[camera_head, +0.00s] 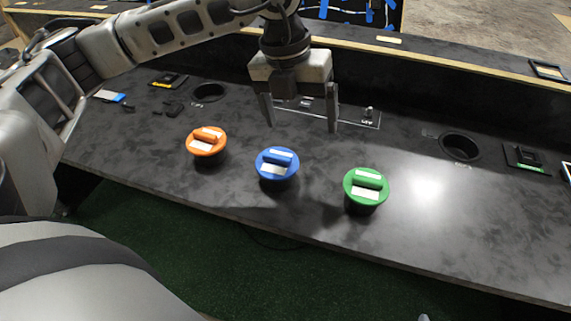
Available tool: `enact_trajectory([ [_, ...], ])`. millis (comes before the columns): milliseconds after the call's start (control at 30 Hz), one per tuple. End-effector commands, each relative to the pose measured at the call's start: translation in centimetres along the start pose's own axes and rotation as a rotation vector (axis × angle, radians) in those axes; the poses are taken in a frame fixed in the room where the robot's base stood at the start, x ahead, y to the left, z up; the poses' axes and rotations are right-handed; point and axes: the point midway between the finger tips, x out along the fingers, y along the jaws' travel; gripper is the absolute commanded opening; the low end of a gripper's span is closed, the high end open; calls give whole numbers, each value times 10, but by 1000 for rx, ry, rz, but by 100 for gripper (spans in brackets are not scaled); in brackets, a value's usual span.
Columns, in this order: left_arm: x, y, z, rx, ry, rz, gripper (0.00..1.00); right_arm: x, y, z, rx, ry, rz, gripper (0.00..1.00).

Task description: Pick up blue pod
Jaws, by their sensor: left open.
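The blue pod (277,165) stands on the dark console top, near its front edge. It has a round blue lid with a raised grip bar and white labels. My left gripper (301,128) points down above and behind the pod, a little to its right in the picture. Its two fingers are spread apart with nothing between them, and they do not touch the pod. My right gripper is not in the picture.
An orange pod (206,142) stands to the left and a green pod (366,188) to the right of the blue one. Round sockets (460,147) and (208,92) are sunk into the console (300,215). A switch panel (358,120) lies behind the gripper. The front right surface is clear.

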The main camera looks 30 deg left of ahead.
Motion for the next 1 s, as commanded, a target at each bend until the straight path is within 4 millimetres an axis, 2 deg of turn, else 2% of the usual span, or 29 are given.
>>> enact_trajectory([
  [33, -5, 17, 0, -22, 9, 71, 88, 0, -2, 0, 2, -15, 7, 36],
  [100, -8, 33, -1, -43, 21, 139, 88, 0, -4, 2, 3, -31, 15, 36],
  [200, -4, 45, -2, -57, 31, 184, 88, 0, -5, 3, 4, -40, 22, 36],
  [267, 4, 47, -3, -58, 35, 191, 88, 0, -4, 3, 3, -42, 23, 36],
  [600, 74, 59, -6, -54, 34, 187, 88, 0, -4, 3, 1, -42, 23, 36],
  [1000, 111, 69, -5, -55, 34, 187, 88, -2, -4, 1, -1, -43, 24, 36],
])
